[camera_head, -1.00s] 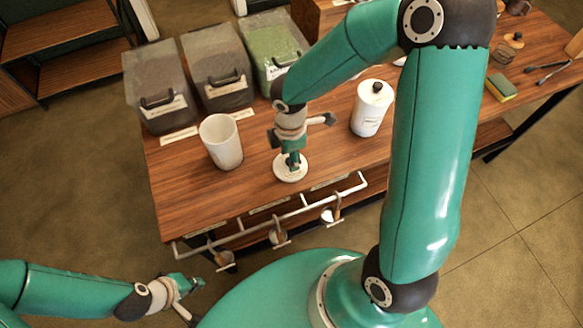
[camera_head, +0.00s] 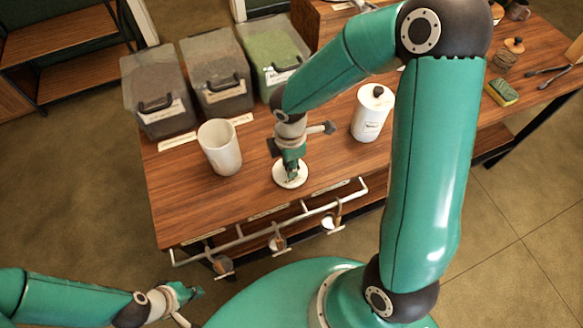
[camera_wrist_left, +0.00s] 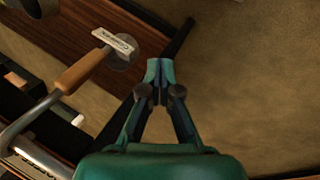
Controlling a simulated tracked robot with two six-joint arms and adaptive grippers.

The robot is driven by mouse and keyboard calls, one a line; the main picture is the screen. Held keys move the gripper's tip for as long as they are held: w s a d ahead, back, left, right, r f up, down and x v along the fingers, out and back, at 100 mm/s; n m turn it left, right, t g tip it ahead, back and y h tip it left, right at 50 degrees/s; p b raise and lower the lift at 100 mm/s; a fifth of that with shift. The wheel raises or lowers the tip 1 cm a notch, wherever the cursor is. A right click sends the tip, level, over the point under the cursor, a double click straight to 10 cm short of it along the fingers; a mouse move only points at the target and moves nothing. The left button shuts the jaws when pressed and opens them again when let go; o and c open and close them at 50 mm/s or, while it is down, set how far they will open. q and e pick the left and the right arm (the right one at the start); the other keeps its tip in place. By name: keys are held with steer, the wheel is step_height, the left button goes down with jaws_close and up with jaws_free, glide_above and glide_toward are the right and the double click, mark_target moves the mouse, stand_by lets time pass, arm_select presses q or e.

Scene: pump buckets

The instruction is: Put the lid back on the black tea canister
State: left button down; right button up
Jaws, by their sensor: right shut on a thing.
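An open white canister (camera_head: 220,148) without a lid stands upright on the wooden table (camera_head: 185,205), left of my right gripper. Its label is not readable. A round white lid (camera_head: 279,181) lies at the table's front, to the right of the open canister. My right gripper (camera_head: 291,174) points down over the lid and is shut on it near its middle; its fingers hide the lid's knob. My left gripper (camera_head: 196,293) hangs low in front of the table at lower left. In the left wrist view its fingertips (camera_wrist_left: 160,68) are together and empty.
A lidded white canister (camera_head: 372,114) with a dark knob stands right of my right gripper. Several clear bins (camera_head: 215,75) line the back. A pipe rail (camera_head: 270,228) with scoops runs along the table front. A sponge (camera_head: 502,91) lies at the right.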

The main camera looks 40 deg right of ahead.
steer(key=shift+r, duration=0.15)
steer(key=shift+r+p, duration=1.95)
steer(key=shift+r, duration=0.15)
steer(key=shift+w, duration=0.1)
